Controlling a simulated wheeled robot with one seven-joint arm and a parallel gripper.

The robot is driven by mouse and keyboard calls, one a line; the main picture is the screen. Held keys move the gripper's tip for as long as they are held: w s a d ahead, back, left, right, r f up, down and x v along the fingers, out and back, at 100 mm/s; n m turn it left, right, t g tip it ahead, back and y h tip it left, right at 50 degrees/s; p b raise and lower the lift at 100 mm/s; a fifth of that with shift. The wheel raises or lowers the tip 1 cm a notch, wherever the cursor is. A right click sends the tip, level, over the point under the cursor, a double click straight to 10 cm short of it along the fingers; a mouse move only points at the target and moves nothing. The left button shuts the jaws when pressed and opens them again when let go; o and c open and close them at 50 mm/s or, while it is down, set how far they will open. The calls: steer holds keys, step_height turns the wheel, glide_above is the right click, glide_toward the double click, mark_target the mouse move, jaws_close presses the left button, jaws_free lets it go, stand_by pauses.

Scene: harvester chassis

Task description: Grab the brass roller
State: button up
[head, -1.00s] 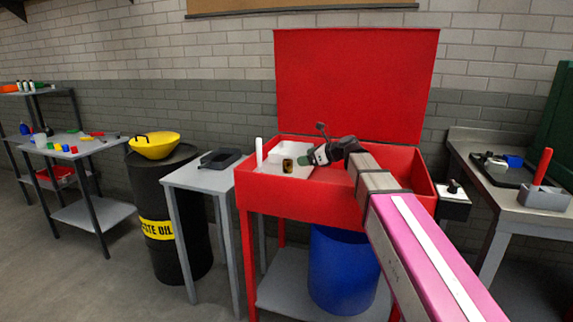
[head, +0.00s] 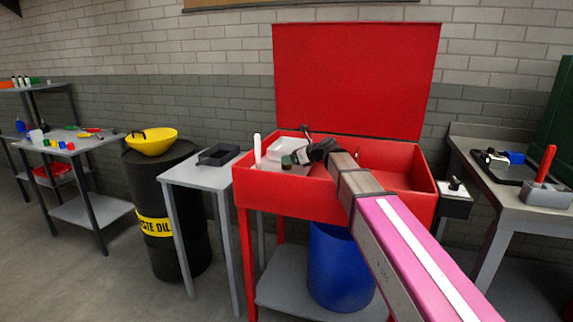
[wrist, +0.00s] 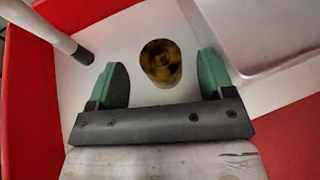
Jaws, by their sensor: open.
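The brass roller (wrist: 161,63) is a short, dark gold-brown cylinder standing on a pale surface inside the red basin (head: 305,201). In the wrist view it lies between and slightly beyond the two green fingers of my gripper (wrist: 162,80). The fingers are open, with clear space on both sides of the roller, and I see no contact. In the head view my gripper (head: 294,158) reaches down into the basin's left part. The roller cannot be made out there, hidden by the gripper.
A white upright wand (head: 257,149) stands at the basin's left end, and a white tray (wrist: 235,25) lies right of the roller. The red basin walls surround the space. A grey table with a black tray (head: 218,155) stands to the left.

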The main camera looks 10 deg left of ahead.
steer(key=shift+x, duration=1.1)
steer(key=shift+r, duration=0.1)
steer(key=c, duration=1.2)
steer(key=shift+c, duration=0.2)
